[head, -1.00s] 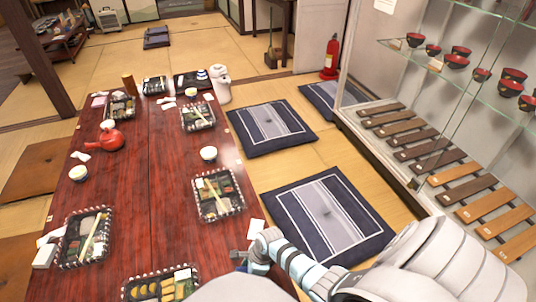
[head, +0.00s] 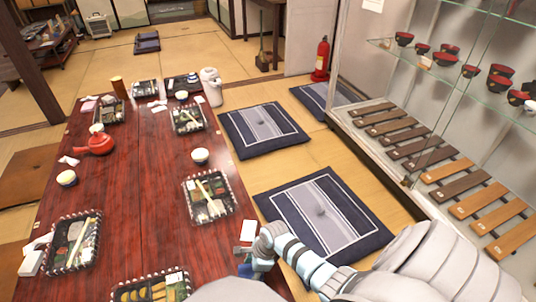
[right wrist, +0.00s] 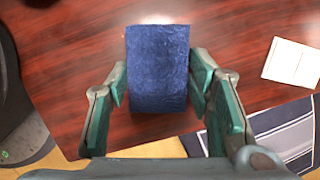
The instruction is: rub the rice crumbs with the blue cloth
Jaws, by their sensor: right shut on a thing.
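The blue cloth (right wrist: 158,62) shows in the right wrist view as a dark blue folded piece, between the fingers of my right gripper (right wrist: 157,88). The gripper is shut on it, over the near edge of the red-brown table (right wrist: 70,70). In the head view my right gripper (head: 247,266) is at the table's right edge, near the bottom, with a bit of blue at its tip. Whether the cloth touches the table is hard to tell. I cannot make out rice crumbs in either view. My left gripper is not in view.
A bento tray (head: 208,198) and a white card (head: 248,230) lie near my right gripper. Another bento tray (head: 150,287) is at the bottom. A cup (head: 200,156) and red teapot (head: 97,143) stand farther back. A floor cushion (head: 322,212) lies right of the table.

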